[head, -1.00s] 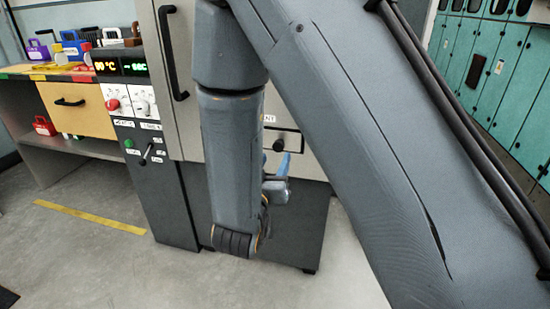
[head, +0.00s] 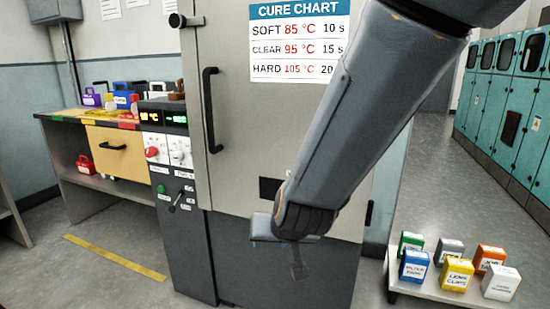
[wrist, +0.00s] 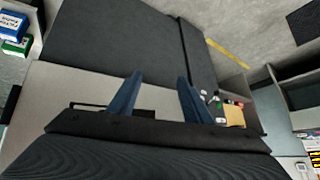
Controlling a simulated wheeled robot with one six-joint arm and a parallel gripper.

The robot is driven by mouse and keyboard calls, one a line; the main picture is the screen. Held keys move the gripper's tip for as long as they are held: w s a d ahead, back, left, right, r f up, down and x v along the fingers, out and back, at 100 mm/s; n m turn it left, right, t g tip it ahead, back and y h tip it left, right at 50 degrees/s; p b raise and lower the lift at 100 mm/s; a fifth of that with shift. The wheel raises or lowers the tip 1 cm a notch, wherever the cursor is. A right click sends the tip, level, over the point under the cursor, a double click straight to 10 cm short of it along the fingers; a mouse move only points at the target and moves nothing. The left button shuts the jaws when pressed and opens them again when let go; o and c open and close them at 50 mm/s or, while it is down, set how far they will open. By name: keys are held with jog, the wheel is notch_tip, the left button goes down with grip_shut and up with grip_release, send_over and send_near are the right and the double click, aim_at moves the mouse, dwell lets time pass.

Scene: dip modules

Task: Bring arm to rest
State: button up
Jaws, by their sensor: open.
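My gripper shows in the wrist view (wrist: 155,97), with two blue fingers spread apart and nothing between them. In the head view my arm hangs down in front of the grey cure machine (head: 245,120), and the gripper is mostly hidden behind the wrist link; a small part of it (head: 298,262) shows below. In the wrist view the machine's dark lower front (wrist: 110,45) lies beyond the fingers. I cannot tell whether the gripper touches the machine.
A low white cart (head: 425,290) with several coloured boxes stands at the right. A bench (head: 75,180) with a wooden drawer (head: 115,151) stands at the left. Teal cabinets (head: 510,105) line the far right. The floor at the left, with a yellow strip (head: 115,257), is clear.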

jog(key=s+d+r+n+g+h, duration=0.1)
jog(key=s+d+r+g, duration=0.2)
jog(key=s, duration=0.4)
jog(key=s+d+r+g+p, duration=0.1)
jog(key=s+d+g, duration=0.1)
jog(key=s+d, duration=0.35)
jog(key=s+d+r+n+g+h, duration=0.1)
jog(key=s+d+r+g, duration=0.15)
jog(key=s, duration=0.55)
jog(key=d+r+m+p, duration=0.2)
jog(key=d+r+p, duration=0.7)
jog(key=p, duration=0.9)
jog(key=shift+s+m+h, duration=0.2)
jog(key=shift+m+h, duration=0.1)
jog(key=shift+m, duration=0.1)
